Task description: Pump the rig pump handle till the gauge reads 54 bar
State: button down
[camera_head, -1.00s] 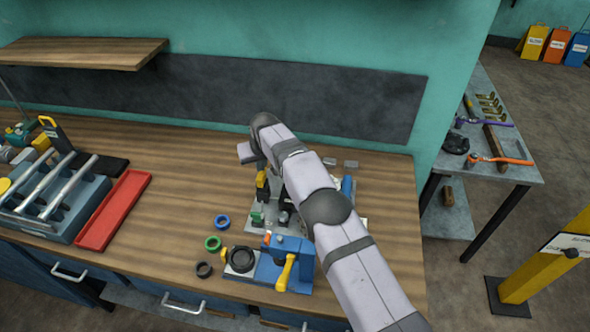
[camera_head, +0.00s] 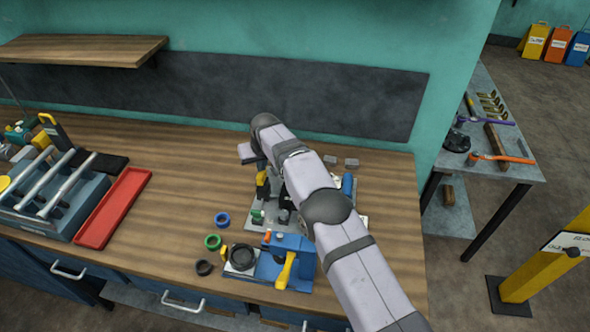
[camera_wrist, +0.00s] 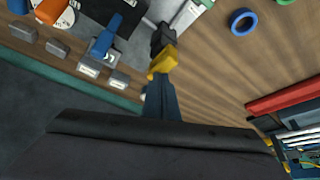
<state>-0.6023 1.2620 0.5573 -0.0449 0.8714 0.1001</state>
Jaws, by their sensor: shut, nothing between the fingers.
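The pump rig (camera_head: 270,228) is a grey plate with several fittings on the wooden bench, partly behind my arm. A black part (camera_head: 287,203), perhaps the pump's lever, stands on it just right of my gripper. My gripper (camera_head: 262,188) points down over the rig's left side; its narrow yellow and black end also shows in the wrist view (camera_wrist: 162,42). It is shut and empty. I cannot tell whether it touches the handle. A pale disc (camera_wrist: 66,17), perhaps the gauge face, is at the top left of the wrist view. No reading is legible.
A blue fixture with a yellow lever (camera_head: 286,270) stands at the bench's front edge. Blue (camera_head: 222,219), green (camera_head: 212,242) and black (camera_head: 204,267) rings lie left of it. A red tray (camera_head: 113,209) is farther left. Bare bench lies between tray and rings.

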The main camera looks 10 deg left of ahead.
aim_at(262, 173)
jog(key=shift+s+f+b, duration=0.1)
jog(key=shift+f+b, duration=0.95)
jog(key=shift+f, duration=0.75)
jog(key=shift+r+p, duration=1.3)
jog(key=shift+r, duration=0.95)
jog(key=shift+f, duration=0.15)
